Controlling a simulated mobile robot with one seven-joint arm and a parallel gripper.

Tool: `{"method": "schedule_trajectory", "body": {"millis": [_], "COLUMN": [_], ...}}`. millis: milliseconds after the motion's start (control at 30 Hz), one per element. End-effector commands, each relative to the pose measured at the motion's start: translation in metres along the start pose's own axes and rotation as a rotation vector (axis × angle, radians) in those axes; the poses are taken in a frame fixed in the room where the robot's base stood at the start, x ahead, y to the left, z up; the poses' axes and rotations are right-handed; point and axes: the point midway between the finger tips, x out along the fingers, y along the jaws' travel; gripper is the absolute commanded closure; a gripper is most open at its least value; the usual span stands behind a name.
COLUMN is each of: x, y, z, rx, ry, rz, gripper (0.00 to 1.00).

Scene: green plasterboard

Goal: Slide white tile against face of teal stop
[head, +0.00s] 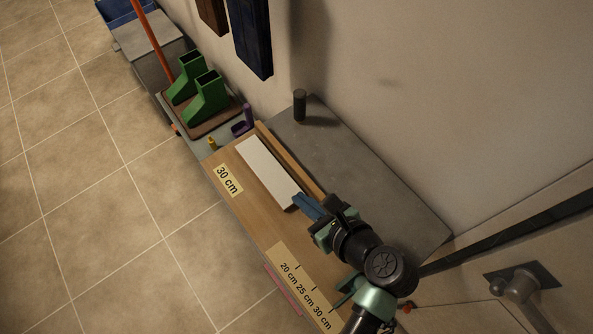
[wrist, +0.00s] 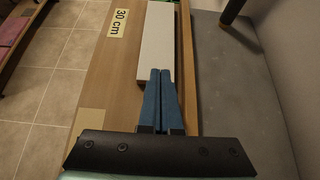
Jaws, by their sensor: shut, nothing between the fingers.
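The white tile (head: 268,168) is a long flat strip lying on the wooden board (head: 236,199), along a raised wooden strip on its right. It also shows in the wrist view (wrist: 157,42), running away from me. My gripper (head: 298,200) has its blue fingers together with nothing between them. In the wrist view the fingertips (wrist: 160,72) are at the tile's near end and cover part of it. I cannot tell whether they touch it. I cannot make out a teal stop in either view.
A grey slab (head: 365,165) with a dark cylinder (head: 300,105) lies right of the board. A purple object (head: 243,121) and a small yellow one (head: 212,143) stand near the board's far end. Green boot-like shapes (head: 206,98) are beyond. A "30 cm" label (head: 227,179) marks the board.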

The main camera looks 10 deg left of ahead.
Motion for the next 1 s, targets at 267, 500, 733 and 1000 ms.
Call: {"method": "schedule_trajectory", "body": {"millis": [267, 500, 733, 1000], "x": [0.046, 0.085, 0.096, 0.098], "y": [0.000, 0.000, 0.000, 0.000], "z": [0.035, 0.061, 0.051, 0.046], "rx": [-0.008, -0.008, -0.004, -0.005], "ry": [0.000, 0.000, 0.001, 0.005], "rz": [0.003, 0.002, -0.002, -0.001], "gripper": [1.00, 1.00, 1.00, 1.00]}}
